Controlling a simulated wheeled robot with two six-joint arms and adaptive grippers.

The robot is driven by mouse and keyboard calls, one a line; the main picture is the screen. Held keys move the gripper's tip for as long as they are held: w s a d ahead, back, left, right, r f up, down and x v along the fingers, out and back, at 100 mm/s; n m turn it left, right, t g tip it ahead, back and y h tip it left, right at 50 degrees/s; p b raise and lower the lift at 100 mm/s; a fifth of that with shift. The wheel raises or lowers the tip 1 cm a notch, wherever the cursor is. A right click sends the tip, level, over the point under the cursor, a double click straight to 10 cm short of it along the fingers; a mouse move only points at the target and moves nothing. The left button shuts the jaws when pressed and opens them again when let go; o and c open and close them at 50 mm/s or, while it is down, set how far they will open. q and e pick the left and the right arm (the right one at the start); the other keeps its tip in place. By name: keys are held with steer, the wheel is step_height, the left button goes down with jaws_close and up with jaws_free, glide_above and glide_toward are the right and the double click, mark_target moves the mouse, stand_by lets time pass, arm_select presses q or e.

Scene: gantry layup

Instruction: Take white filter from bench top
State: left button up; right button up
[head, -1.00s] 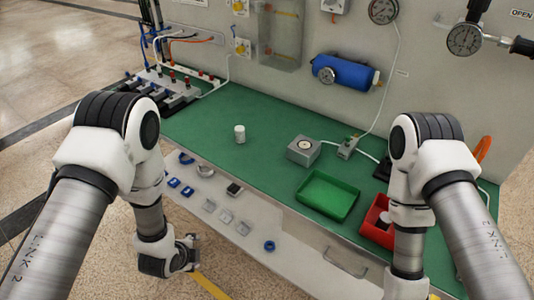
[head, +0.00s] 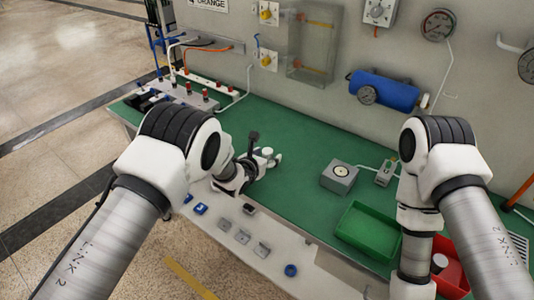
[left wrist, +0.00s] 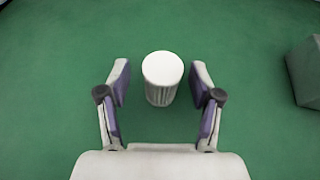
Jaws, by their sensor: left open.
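The white filter (left wrist: 162,78) is a small ribbed white cylinder with a smooth round top, standing upright on the green bench top (head: 300,150). In the left wrist view it stands in the gap between the fingers of my left gripper (left wrist: 159,84), with green showing on both sides of it. The left gripper is open and neither finger touches the filter. In the head view my left gripper (head: 266,160) is low over the front part of the bench and largely covers the filter. My right arm comes in on the right, but its gripper is out of the picture.
A grey box with a round dial (head: 339,177) stands to the right of the filter. A green tray (head: 369,231) and a red bin (head: 452,273) are farther right. Valves and cables (head: 190,95) line the left end. The bench around the filter is clear.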

arm_select(q)
steer(key=shift+w+d+f, duration=0.35)
steer(key=shift+w, duration=0.1)
steer(key=shift+s+a+r, duration=0.2)
steer(key=shift+s, duration=0.05)
steer(key=c, duration=1.1)
steer(key=shift+c, duration=0.2)
